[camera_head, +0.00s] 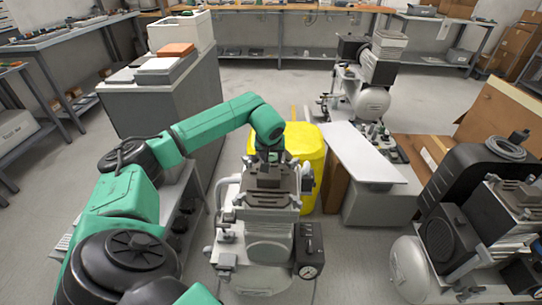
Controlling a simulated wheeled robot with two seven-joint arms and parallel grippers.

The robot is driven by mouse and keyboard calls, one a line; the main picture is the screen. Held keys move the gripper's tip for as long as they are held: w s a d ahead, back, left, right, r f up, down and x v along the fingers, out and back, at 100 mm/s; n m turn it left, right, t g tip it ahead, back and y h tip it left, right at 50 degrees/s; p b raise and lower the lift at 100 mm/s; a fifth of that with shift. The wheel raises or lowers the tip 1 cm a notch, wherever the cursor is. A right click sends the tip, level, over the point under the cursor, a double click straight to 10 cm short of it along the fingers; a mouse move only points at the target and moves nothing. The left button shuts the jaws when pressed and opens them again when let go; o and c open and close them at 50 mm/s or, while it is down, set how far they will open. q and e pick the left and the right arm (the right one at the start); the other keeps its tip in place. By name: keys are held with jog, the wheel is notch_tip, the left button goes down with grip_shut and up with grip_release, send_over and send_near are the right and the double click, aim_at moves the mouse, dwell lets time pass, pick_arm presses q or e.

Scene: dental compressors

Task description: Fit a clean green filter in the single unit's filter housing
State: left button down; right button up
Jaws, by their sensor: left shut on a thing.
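A compressor (266,232) with a light grey body and a dark top stands in the centre foreground. I take it to be the single unit. My left arm reaches in from the left, and its gripper (268,164) points down over the dark top (268,183). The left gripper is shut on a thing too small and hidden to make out. I cannot tell whether this thing is the green filter or whether it touches the unit. No green filter or open filter housing can be made out. My right gripper is not in view.
A yellow bin (308,150) stands behind the unit. A white-topped bench (362,155) is to its right. Another compressor (470,245) fills the right foreground, and one (372,100) stands farther back. A grey cabinet (165,110) is behind my left arm. Open floor (265,82) lies beyond.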

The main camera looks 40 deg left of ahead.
pick_arm(q)
jog(key=shift+c, duration=1.2)
grip_release()
jog(key=shift+s+d+f, duration=0.15)
jog(key=shift+s+f, duration=0.05)
jog(key=shift+f, duration=0.25)
jog(key=shift+s+d+f, duration=0.15)
jog(key=shift+f, duration=0.25)
jog(key=shift+w+g, duration=0.1)
jog(key=shift+g, duration=0.2)
jog(key=shift+c, duration=0.7)
jog(key=shift+o, duration=1.3)
jog(key=shift+a, duration=0.1)
jog(key=shift+w+a+r+p, duration=0.1)
jog(key=shift+a+r+p, duration=0.1)
jog(key=shift+r+p, duration=0.65)
jog(key=shift+c, duration=0.4)
jog(key=shift+o, duration=0.8)
jog(key=shift+a+r+p, duration=0.1)
jog(key=shift+r+p, duration=0.15)
jog(key=shift+p, duration=0.15)
jog(key=shift+w+r+p, duration=0.1)
jog(key=shift+r+p, duration=1.8)
jog(key=shift+r, duration=0.6)
